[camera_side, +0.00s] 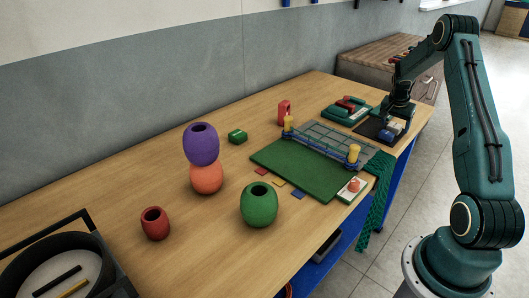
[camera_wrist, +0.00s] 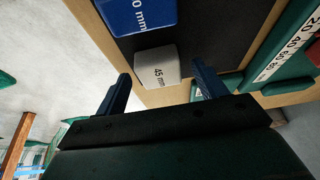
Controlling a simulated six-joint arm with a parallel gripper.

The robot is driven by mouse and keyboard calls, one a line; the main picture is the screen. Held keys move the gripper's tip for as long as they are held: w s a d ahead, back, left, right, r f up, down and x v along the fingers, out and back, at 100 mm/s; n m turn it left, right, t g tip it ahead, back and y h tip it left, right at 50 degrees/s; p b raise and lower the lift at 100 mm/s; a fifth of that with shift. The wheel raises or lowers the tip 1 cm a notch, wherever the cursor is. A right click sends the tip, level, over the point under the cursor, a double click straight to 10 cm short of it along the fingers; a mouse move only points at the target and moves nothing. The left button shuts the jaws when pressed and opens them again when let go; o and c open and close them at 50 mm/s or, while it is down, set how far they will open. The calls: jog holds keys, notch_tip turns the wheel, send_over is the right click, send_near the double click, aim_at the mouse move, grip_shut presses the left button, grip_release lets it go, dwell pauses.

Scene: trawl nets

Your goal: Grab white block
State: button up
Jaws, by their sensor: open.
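A white block (camera_wrist: 157,68) marked "45 mm" sits on a black mat (camera_wrist: 210,45) in the wrist view. A blue block (camera_wrist: 140,16) marked "0 mm", its label partly cut off, stands beyond it at the top edge. My gripper (camera_wrist: 160,72) is open, with one blue finger on each side of the white block in the picture. I cannot tell whether either finger touches it. In the side view my gripper (camera_side: 397,114) is over the black mat at the table's far right end, close to the small blue and white blocks, which it partly hides.
A green case (camera_side: 345,110) with a red item stands left of the mat. A green board (camera_side: 300,172) with a small net and yellow posts lies nearer. Purple, orange, green and red barrel shapes stand farther left. The table's edge is close to the mat.

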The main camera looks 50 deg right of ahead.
aim_at(394, 125)
jog(key=c, duration=1.1)
jog(key=shift+r, duration=0.15)
notch_tip(394, 125, up, 20)
dwell(0.5)
